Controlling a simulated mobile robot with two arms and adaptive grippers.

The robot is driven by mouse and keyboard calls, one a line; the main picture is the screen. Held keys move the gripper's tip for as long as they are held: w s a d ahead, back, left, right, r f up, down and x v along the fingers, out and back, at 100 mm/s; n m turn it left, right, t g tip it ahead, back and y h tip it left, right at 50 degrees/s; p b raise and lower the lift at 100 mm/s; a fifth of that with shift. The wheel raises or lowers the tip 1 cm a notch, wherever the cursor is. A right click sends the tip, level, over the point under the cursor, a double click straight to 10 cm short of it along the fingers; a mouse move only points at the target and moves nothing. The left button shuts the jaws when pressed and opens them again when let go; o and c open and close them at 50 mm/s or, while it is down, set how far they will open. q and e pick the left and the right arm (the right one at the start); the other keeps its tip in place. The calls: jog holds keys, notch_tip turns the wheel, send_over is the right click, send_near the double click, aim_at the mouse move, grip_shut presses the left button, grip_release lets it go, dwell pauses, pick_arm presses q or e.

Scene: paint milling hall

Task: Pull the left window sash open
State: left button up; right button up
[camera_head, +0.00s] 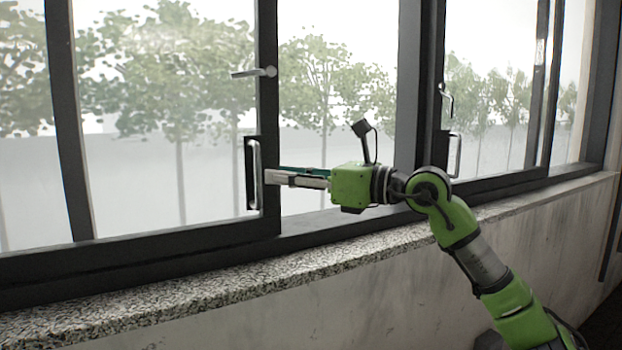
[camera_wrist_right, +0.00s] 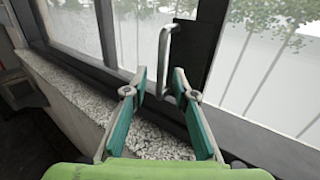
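The left window sash (camera_head: 267,112) has a dark frame and clear glass. A pale, upright bar handle (camera_head: 253,175) is fixed low on its right stile. My right gripper (camera_head: 268,177) reaches in from the right, with its fingertips at the handle in the head view. In the right wrist view, the handle (camera_wrist_right: 164,62) shows between the two separated fingertips of my right gripper (camera_wrist_right: 159,85). The fingers are open and do not appear closed on the bar; contact is unclear. The dark stile (camera_wrist_right: 204,48) stands behind it. My left gripper is not in view.
A lever latch (camera_head: 255,72) sticks out above the bar handle. A speckled stone sill (camera_head: 200,298) runs below the window. A right sash with its own bar handle (camera_head: 455,155) stands farther right. Trees show outside.

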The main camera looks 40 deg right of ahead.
jog(key=shift+v, duration=2.55)
